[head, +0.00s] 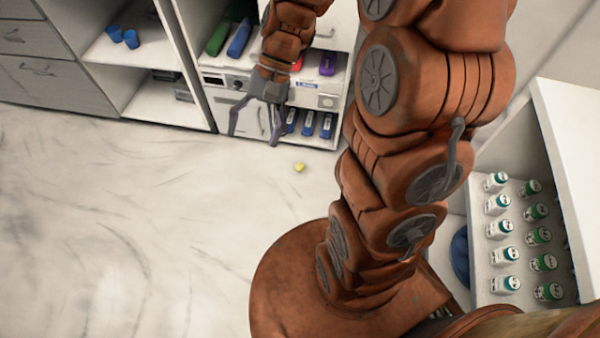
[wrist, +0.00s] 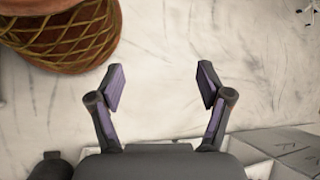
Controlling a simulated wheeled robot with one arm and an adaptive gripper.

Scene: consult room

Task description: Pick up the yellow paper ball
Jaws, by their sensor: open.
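The yellow paper ball (head: 300,167) is a small crumpled lump on the pale marbled floor, near the middle of the head view. My gripper (head: 253,138) hangs up and to the left of it in that view, in front of the shelf unit, with its fingers spread and pointing down. The gripper is open and empty, apart from the ball. In the wrist view my gripper (wrist: 162,86) shows two dark fingers with purple pads wide apart over bare floor. The ball does not show in the wrist view.
A white shelf unit (head: 330,135) with blue, green and purple items stands behind my gripper. Open shelves (head: 150,105) and grey drawers (head: 45,80) are at the upper left. A white cabinet (head: 560,170) with several bottles is at the right. The floor at the left is clear.

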